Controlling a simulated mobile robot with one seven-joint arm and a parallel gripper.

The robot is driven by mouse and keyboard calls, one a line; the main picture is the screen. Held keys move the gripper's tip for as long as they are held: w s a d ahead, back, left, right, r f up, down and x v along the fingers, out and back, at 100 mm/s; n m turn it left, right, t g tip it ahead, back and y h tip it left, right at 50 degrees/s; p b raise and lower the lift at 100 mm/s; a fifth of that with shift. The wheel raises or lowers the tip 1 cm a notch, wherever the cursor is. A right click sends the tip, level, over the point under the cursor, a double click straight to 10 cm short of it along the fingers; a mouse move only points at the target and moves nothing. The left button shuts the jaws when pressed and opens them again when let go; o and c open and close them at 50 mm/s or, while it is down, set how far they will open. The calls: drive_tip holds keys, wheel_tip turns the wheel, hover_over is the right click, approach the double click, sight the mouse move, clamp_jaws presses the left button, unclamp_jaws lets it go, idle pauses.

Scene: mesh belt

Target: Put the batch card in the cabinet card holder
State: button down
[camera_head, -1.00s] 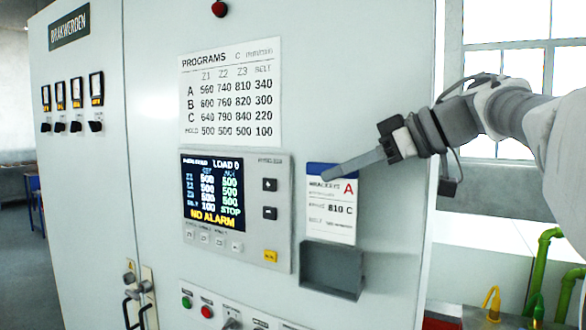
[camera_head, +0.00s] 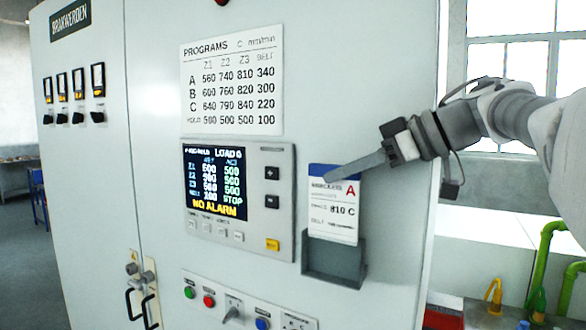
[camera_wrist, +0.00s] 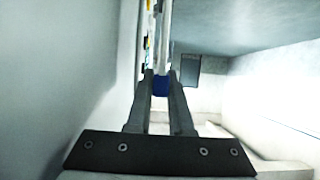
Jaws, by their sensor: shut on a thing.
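The batch card (camera_head: 333,222) is white with a blue top band, a red A and "810 C". It hangs upright in front of the cabinet face. My gripper (camera_head: 327,177) comes in from the right and is shut on the card's blue top part. In the wrist view the card's blue part (camera_wrist: 161,87) shows between the two fingers. The grey card holder (camera_head: 334,265) is an open-topped pocket on the cabinet, directly below the card. The card's lower edge overlaps the top of the holder in the head view. I cannot tell whether it is inside the mouth or in front.
The tall pale cabinet (camera_head: 155,120) carries a display panel (camera_head: 217,182) left of the card and a programs sheet (camera_head: 231,80) above it. A row of buttons and switches (camera_head: 232,306) lies below left. Green pipes (camera_head: 545,265) stand at the right.

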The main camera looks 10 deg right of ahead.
drive_tip(key=shift+f+b, duration=1.3)
drive_tip(key=shift+f, duration=2.05)
drive_tip(key=c, duration=0.7)
unclamp_jaws()
drive_tip(key=shift+c, duration=0.2)
drive_tip(key=v, duration=1.7)
drive_tip(key=shift+d+p, duration=0.15)
drive_tip(key=shift+p, duration=0.2)
drive_tip(key=shift+s+r, duration=0.15)
